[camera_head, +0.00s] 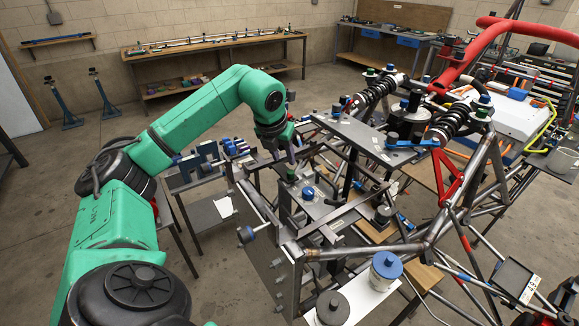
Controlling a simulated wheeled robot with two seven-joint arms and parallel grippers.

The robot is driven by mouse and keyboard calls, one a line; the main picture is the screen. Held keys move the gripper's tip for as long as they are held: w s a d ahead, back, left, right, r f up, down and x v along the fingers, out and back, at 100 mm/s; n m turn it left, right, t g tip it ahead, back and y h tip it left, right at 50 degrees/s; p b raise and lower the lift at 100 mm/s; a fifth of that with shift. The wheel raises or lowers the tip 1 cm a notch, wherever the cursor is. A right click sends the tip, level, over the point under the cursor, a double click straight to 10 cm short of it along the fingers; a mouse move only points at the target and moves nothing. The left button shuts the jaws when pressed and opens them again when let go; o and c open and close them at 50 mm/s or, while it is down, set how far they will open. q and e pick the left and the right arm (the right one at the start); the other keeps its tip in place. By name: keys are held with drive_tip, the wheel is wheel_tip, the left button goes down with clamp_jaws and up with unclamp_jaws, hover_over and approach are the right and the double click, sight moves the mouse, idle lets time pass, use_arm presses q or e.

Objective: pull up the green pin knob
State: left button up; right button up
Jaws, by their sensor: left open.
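A small dark green knob (291,175) stands on the tube chassis (292,249), just left of a blue-capped round part. I take it for the green pin knob, but it is small and partly crowded by the metal around it. My left gripper (283,157) is above it and slightly to its left, pointing down, with its jaws open and nothing seen between them. The gripper appears apart from the knob, though the exact gap is hard to judge. My right gripper is not in view.
A blue-capped round part (309,193) sits close to the knob. Chassis tubes and a dark plate (350,135) crowd the right side. A white canister with a blue lid (386,268) stands in front. Workbenches (215,48) line the back wall. Open floor lies at left.

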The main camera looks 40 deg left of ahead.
sight(291, 171)
use_arm(q)
drive_tip(key=x, duration=0.2)
drive_tip(key=p+x, duration=0.1)
drive_tip(key=x, duration=0.2)
drive_tip(key=shift+w, duration=0.45)
drive_tip(key=x, duration=0.2)
drive_tip(key=shift+w+f+p, duration=0.25)
drive_tip(key=shift+f+p, duration=0.05)
drive_tip(key=shift+f, duration=0.2)
drive_tip(key=shift+s, duration=0.2)
drive_tip(key=shift+c, duration=1.2)
drive_tip(key=shift+w, duration=0.1)
clamp_jaws()
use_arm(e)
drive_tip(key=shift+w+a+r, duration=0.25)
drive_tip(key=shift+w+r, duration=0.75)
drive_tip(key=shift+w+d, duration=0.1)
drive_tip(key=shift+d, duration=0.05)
